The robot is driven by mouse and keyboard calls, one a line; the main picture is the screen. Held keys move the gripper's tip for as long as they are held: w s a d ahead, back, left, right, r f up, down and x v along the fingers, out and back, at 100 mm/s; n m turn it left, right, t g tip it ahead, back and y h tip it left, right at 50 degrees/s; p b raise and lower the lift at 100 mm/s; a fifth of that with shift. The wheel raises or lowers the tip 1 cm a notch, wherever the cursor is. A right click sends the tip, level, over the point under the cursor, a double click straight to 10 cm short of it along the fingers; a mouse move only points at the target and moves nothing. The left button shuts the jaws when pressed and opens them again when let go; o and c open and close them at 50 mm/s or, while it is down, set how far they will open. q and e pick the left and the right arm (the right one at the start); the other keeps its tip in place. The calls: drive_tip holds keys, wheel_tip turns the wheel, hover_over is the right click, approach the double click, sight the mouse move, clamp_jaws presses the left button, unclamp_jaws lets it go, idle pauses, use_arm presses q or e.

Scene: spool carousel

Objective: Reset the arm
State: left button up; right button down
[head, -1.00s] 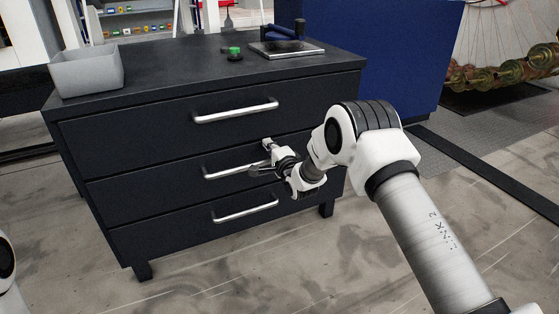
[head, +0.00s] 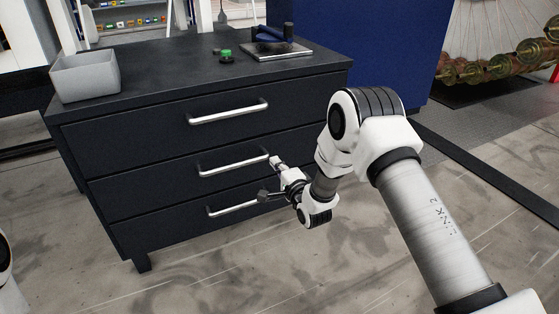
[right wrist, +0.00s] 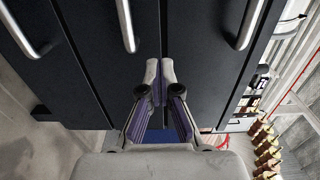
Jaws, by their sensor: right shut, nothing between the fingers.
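My right gripper (head: 265,195) is low in front of the dark drawer cabinet (head: 330,85), near the right end of the middle and lower handles in the head view. In the right wrist view its two fingers (right wrist: 159,72) are together and empty. They point at the drawer fronts and are around no handle. The gap to the fronts is hard to judge. The top handle (head: 229,112), middle handle (head: 233,165) and bottom handle (head: 232,208) are bare, and all three drawers look shut. My left gripper is not in view; only a bit of white arm shows at the left edge.
A grey open bin (head: 86,77) stands on the cabinet's left end. The floor in front is clear.

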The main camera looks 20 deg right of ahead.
drive_tip(key=s+a+f+n+g+p, duration=0.15)
drive_tip(key=s+f+g, duration=0.25)
drive_tip(key=s+f, duration=0.5)
drive_tip(key=s+a+f+n+g, duration=0.2)
drive_tip(key=s+a+f+g, duration=0.15)
drive_tip(key=s+f, duration=0.6)
drive_tip(key=s+f+n+g, duration=0.2)
drive_tip(key=s+n+g, duration=0.35)
drive_tip(key=s, duration=0.85)
drive_tip(key=s+f+n+g, duration=0.3)
drive_tip(key=s+n+g, duration=0.3)
drive_tip(key=s, duration=0.8)
wheel_tip(320, 180, up, 39)
drive_tip(key=n+t+p, duration=0.1)
drive_tip(key=n+p, duration=0.1)
drive_tip(key=p, duration=3.6)
drive_tip(key=shift+d+f+h, duration=0.15)
drive_tip(key=shift+d+h, duration=0.15)
